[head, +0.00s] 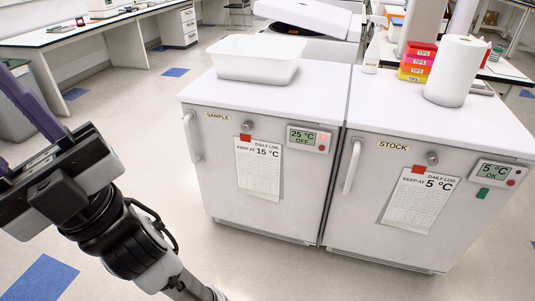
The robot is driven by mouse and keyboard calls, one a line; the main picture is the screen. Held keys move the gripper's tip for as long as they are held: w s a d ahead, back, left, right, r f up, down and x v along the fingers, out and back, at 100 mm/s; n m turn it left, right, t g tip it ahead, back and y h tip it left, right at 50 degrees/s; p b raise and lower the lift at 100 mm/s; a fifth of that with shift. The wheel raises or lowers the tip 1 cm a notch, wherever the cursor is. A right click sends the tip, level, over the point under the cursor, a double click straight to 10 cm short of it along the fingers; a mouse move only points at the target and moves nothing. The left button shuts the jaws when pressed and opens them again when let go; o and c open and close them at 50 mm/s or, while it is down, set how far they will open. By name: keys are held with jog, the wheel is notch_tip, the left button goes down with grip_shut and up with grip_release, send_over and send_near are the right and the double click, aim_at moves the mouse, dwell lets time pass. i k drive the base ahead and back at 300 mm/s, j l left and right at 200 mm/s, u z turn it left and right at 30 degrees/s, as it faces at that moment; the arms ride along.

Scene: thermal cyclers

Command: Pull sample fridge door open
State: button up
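The sample fridge (235,190) is the left of two white under-counter fridges and carries a "SAMPLE" label. Its door looks closed. Its white vertical handle (192,137) is on the door's left edge. A round lock (249,125) and a display reading 25 °C OFF (305,138) are on the door. A daily log sheet (259,168) reads "keep at 15 °C". My gripper (12,145) is at the far left, apart from the fridge and left of the handle.
The stock fridge (410,200) stands right beside it, with its own handle (351,167). A white tub (258,58), a paper towel roll (456,71) and tip boxes (417,62) stand on top. The floor (265,270) in front is clear.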

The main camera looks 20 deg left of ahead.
aim_at(274, 176)
jog(key=i+j, duration=0.25)
jog(key=i, duration=0.3)
jog(key=i+j+u, duration=0.15)
jog(key=i, duration=0.4)
